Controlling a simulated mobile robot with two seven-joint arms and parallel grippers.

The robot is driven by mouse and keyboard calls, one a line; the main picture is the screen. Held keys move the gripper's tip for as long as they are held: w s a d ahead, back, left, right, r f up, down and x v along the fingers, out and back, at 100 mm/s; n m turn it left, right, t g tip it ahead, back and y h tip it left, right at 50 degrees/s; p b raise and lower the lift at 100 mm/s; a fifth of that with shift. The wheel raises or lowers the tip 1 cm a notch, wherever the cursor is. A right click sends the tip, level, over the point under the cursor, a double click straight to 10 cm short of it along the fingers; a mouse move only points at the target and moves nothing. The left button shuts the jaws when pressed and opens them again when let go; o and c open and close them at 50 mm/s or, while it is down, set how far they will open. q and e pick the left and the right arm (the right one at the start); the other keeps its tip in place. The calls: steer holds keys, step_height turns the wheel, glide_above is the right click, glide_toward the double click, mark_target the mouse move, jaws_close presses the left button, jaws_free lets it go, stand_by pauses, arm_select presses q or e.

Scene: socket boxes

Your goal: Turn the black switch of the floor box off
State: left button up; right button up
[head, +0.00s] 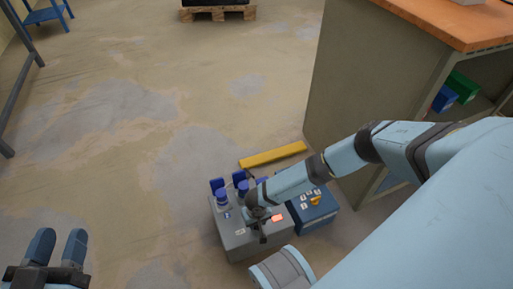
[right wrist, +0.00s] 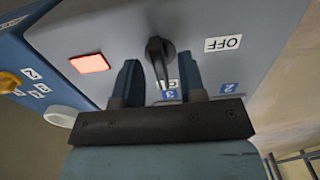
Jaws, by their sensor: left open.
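The grey floor box (head: 240,243) stands on the floor, with several blue round sockets at its back and a lit red lamp (right wrist: 90,63). In the right wrist view the black switch (right wrist: 158,52) has its lever pointing down the picture, away from the OFF label (right wrist: 223,43). Another label by the lever tip is partly hidden. My right gripper (right wrist: 160,75) has its two fingers apart, one on each side of the lever, with gaps visible. In the head view my right arm's end covers the switch. My left gripper (head: 58,240) is open and empty at the bottom left.
A blue box (head: 318,213) with a yellow knob stands right beside the grey box. A yellow bar (head: 273,155) lies behind them. A wooden-topped workbench (head: 370,75) stands at the right.

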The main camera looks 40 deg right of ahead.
steer(key=shift+f, duration=0.15)
steer(key=shift+c, duration=0.2)
jaws_close()
